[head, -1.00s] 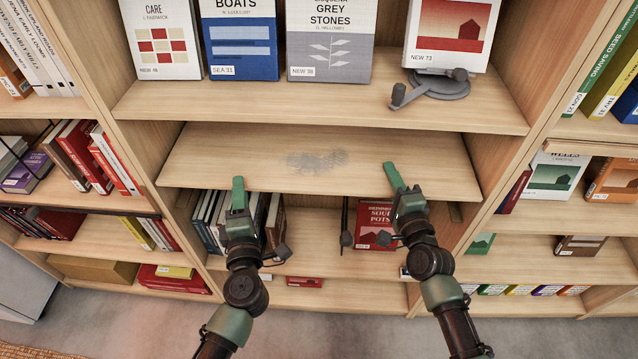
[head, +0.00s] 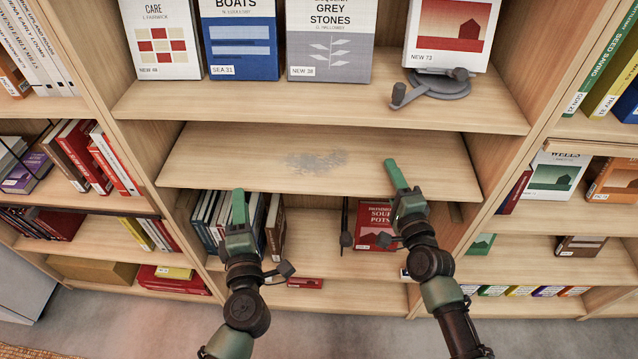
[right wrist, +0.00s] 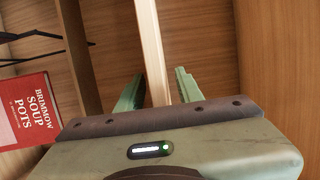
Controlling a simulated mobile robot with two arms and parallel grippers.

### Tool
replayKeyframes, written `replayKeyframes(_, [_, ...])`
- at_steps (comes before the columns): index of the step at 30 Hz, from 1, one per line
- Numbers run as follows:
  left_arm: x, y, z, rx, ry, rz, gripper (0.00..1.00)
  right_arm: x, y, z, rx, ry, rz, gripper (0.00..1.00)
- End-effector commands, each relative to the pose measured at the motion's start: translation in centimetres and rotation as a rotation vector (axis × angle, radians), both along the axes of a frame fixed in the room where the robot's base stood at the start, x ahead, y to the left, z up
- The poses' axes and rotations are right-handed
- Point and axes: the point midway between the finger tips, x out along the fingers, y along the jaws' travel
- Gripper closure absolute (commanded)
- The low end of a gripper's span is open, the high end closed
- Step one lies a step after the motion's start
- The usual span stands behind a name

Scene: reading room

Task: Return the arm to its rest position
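My left gripper (head: 239,205) is in front of the middle bay of the bookcase, just below the front edge of the cleared shelf (head: 230,150). Its fingers overlap from this side, so their opening is hidden; nothing shows at their tips. My right gripper (head: 396,175) overlaps the front of the same shelf in the head view. In the right wrist view its two green fingers (right wrist: 157,95) stand apart, with a pale shelf edge (right wrist: 150,45) showing between them. I see no object held there.
A grey dusty patch (head: 312,161) marks the cleared shelf. Above stand several upright books and a grey round stand (head: 438,84). Below, a red book (head: 375,215) and a row of books (head: 215,220) are near my grippers. Grey floor (head: 330,335) is free in front.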

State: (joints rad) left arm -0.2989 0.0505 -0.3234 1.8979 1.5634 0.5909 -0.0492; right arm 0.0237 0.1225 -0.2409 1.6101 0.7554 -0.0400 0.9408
Motion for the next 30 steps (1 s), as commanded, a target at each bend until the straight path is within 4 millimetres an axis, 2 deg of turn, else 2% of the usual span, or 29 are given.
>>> replayKeyframes(15, [0.0, 0.0, -0.5, 0.000, 0.000, 0.000, 0.64, -6.9, -1.9, -0.2, -0.001, 0.002, 0.000, 0.64])
replayKeyframes(19, [0.0, 0.0, -0.5, 0.000, 0.000, 0.000, 0.64, -7.5, -2.1, -0.1, 0.000, 0.001, 0.000, 0.64])
replayKeyframes(30, [0.0, 0.0, -0.5, 0.000, 0.000, 0.000, 0.64, -7.5, -2.1, -0.1, 0.000, 0.001, 0.000, 0.64])
